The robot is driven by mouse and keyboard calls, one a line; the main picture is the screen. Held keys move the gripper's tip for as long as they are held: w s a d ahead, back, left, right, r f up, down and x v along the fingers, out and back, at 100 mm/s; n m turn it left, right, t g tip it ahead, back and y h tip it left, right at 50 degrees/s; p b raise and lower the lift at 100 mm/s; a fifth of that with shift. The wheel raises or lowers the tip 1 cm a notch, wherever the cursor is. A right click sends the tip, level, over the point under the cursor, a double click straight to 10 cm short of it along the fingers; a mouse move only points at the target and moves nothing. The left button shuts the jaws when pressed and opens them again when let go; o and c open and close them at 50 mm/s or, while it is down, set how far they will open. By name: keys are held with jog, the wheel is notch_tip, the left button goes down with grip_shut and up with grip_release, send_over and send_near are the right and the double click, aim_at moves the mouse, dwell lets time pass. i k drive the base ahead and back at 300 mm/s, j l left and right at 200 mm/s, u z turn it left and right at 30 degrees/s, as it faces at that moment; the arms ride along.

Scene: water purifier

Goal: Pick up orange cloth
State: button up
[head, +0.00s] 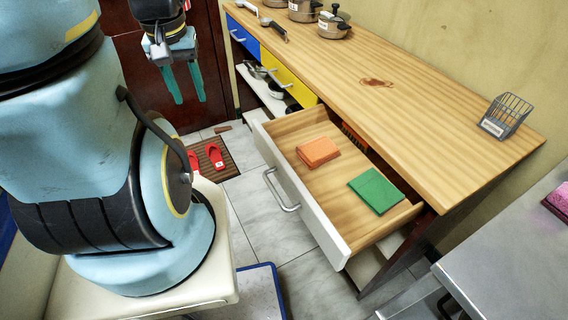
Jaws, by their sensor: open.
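The orange cloth (318,151) is folded into a small pad. It lies in the open white-fronted drawer (296,194) of the wooden counter, in the head view. A folded green cloth (376,191) lies to its right and nearer in the same drawer. My gripper (189,99) has two teal fingers pointing down, spread apart, with nothing between them. It hangs up and to the left of the drawer, well apart from the orange cloth.
The wooden countertop (440,120) overhangs the drawer's back. It bears a brown stain (377,82), a wire basket (506,115) and pots (333,24). Blue (243,36) and yellow (288,77) drawers are shut. Red slippers (215,156) lie on a floor mat. A metal table (510,260) stands at right.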

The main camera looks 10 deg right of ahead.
aim_at(315, 151)
jog(key=z, duration=1.15)
jog(key=j+u, duration=0.35)
jog(key=i+j+u, duration=0.15)
jog(key=u, duration=0.15)
